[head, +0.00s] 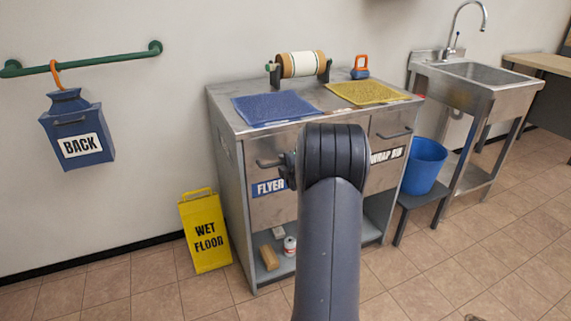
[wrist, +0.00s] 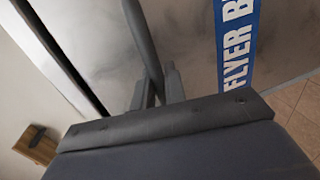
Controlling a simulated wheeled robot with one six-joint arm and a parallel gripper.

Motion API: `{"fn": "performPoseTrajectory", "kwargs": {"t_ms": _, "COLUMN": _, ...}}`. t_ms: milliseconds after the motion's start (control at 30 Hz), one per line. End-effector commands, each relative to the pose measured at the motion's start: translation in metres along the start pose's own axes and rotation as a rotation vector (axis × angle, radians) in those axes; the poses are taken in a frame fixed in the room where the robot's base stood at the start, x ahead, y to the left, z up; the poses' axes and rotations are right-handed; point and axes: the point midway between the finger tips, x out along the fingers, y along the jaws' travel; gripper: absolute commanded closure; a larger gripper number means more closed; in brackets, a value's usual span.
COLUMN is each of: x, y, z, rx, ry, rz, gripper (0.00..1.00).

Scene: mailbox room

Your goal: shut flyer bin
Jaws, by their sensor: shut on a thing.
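The flyer bin (head: 272,208) is the left steel front under the counter, with a blue "FLYER" label (head: 268,187) partly hidden by my arm. Its bar handle (head: 268,163) sits above the label. In the wrist view the steel front fills most of the picture, with the blue label (wrist: 236,45) running up and down and the grey handle (wrist: 142,40) beside it.
The counter holds a blue mat (head: 274,107), a yellow mat (head: 368,92) and a roller (head: 300,65). A yellow wet-floor sign (head: 205,230) stands left of the cabinet; a blue bucket (head: 424,168) is right.

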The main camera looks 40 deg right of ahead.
Motion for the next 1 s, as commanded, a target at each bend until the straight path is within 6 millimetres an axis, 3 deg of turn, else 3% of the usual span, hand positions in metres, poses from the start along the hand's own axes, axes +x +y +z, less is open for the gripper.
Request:
{"fn": "performPoseTrajectory", "kwargs": {"t_ms": 233, "x": 0.001, "y": 0.004, "z": 0.000, "rx": -0.002, "ry": 0.000, "rz": 0.008, "gripper": 0.69}}
{"fn": "performPoseTrajectory", "kwargs": {"t_ms": 567, "x": -0.003, "y": 0.006, "z": 0.000, "rx": -0.002, "ry": 0.000, "rz": 0.010, "gripper": 0.68}}
{"fn": "performPoseTrajectory", "kwargs": {"t_ms": 767, "x": -0.032, "y": 0.004, "z": 0.001, "rx": -0.001, "ry": -0.002, "rz": 0.006, "gripper": 0.68}}
{"fn": "performPoseTrajectory", "kwargs": {"t_ms": 1000, "x": -0.078, "y": 0.002, "z": 0.001, "rx": 0.000, "ry": -0.004, "rz": 0.001, "gripper": 0.68}}
